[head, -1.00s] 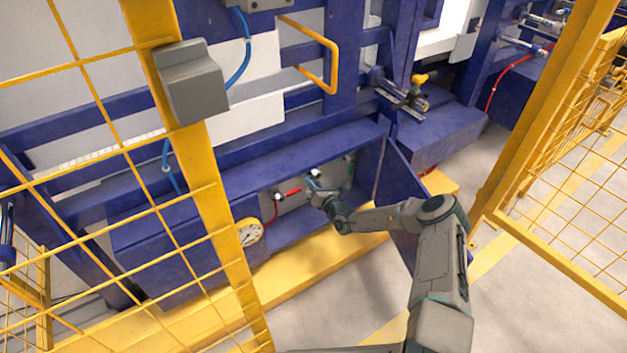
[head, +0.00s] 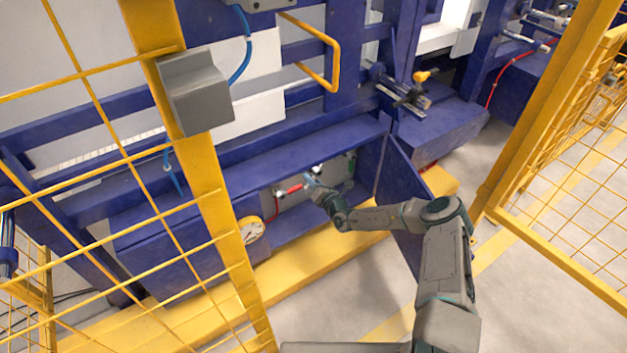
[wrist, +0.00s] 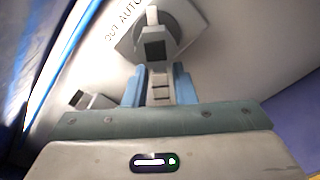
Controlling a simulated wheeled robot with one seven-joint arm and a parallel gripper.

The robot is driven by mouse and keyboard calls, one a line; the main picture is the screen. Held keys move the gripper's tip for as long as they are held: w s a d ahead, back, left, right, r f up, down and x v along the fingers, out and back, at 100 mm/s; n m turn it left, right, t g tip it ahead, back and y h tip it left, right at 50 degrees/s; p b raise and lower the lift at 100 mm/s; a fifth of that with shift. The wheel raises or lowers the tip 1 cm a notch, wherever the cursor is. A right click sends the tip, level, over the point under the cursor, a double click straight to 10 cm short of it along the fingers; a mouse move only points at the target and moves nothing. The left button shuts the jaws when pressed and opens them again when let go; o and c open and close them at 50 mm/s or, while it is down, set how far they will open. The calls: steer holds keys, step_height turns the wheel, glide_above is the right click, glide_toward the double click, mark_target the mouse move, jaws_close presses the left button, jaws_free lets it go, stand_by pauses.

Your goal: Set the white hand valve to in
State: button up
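The white hand valve (wrist: 155,22) is at the top of the wrist view. It has a pale handle with a dark square face, in front of a pale plate lettered "OUT" and "AUTO"; other lettering is hidden. My gripper (wrist: 161,88) points at it, its two blue fingers apart below the dark face. A grey stepped piece lies between the fingers; I cannot tell whether it belongs to the valve or whether the fingers press on it. In the head view my gripper (head: 309,181) reaches into the blue machine's low recess, beside a small white fitting (head: 318,169).
Another white fitting (head: 279,193) with a red hose sits left of my gripper. A round dial (head: 251,230) is farther left. Yellow fence posts (head: 205,180) flank the opening; grey floor lies in front.

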steer(key=shift+o, duration=0.5)
steer(key=shift+s+d+r, duration=0.1)
steer(key=shift+s+d, duration=0.15)
steer(key=p+v, duration=0.4)
steer(key=v, duration=0.9)
